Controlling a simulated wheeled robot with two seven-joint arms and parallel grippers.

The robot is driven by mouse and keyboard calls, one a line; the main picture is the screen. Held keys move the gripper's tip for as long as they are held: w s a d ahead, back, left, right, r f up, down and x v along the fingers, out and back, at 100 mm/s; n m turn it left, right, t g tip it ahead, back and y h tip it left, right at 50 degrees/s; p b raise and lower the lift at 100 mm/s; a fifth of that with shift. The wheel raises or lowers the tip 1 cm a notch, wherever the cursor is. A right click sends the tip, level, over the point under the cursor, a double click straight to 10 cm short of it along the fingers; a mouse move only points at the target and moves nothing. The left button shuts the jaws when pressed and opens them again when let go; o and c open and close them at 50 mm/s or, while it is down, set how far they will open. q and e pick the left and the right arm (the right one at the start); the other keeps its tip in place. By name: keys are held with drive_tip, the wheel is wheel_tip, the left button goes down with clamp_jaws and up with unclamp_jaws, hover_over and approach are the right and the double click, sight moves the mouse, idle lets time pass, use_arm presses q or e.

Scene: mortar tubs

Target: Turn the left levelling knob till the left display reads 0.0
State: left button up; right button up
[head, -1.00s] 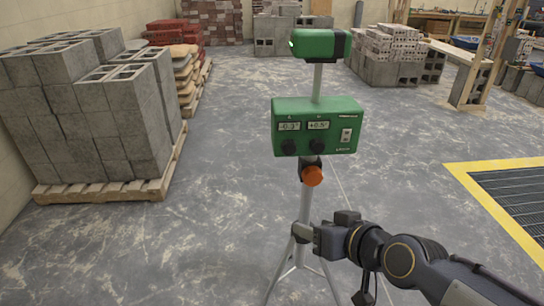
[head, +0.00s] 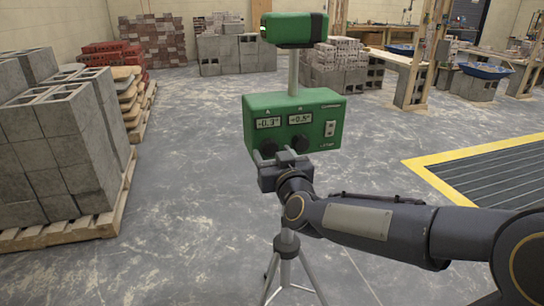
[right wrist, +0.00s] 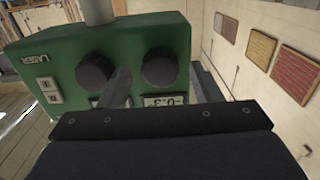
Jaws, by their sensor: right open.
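The green levelling box (head: 325,130) sits on a tripod. Its left display (head: 268,123) appears to read -0.3; the right display (head: 300,117) reads +0.5. The left levelling knob (head: 268,146) and right knob (head: 298,143) are black, below the displays. My right gripper (head: 275,158) is open, just below and in front of the left knob. In the right wrist view, turned upside down, its fingers stand either side of the left knob (right wrist: 160,67), one between the two knobs. Contact cannot be told. The left gripper is not in view.
A green laser head (head: 290,28) tops the pole above the box. Tripod legs (head: 288,262) spread below. Grey blocks on a pallet (head: 60,232) stand at left, and a yellow-edged floor grate (head: 480,185) lies at right. Floor around the tripod is clear.

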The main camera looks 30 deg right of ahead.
drive_tip(key=shift+w+d, duration=0.15)
drive_tip(key=shift+w, duration=0.35)
drive_tip(key=shift+c, duration=0.5)
drive_tip(key=c, duration=0.9)
drive_tip(key=m+b, duration=0.2)
drive_tip(key=m, duration=0.2)
drive_tip(key=shift+f+b, duration=0.15)
drive_tip(key=shift+b, duration=0.15)
drive_tip(key=shift+m+b, duration=0.85)
drive_tip(key=shift+m, duration=1.45)
